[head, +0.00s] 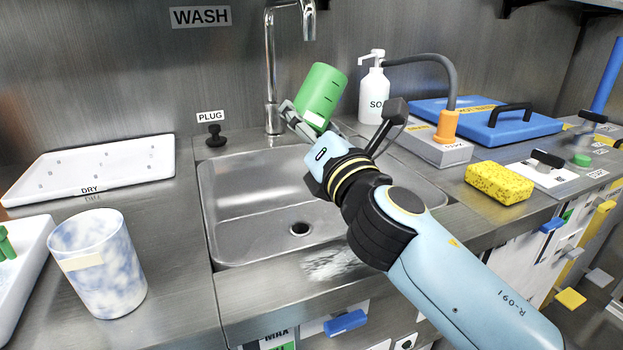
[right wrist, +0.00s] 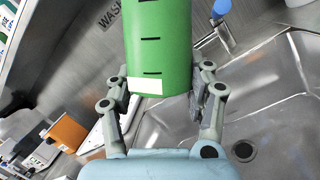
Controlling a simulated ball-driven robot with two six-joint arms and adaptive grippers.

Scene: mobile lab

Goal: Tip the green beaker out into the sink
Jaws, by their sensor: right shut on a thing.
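The green beaker (head: 322,92) is held above the back of the sink, in front of the tap, and leans to the right in the head view. It has dark marks and a white label. My right gripper (head: 302,122) is shut on it; the right wrist view shows a finger on each side of the beaker (right wrist: 160,48). The beaker's inside is hidden, so I cannot tell what it holds. The steel sink (head: 235,215) lies below, with a dark drain hole; no liquid shows in it. My left gripper is in neither view.
The tap (head: 270,65) rises behind the sink. A soap bottle (head: 373,95) stands at the back right, with a yellow sponge (head: 499,183) farther right. A white drying tray (head: 95,168) and a blue-and-white mottled beaker (head: 97,265) are on the left counter.

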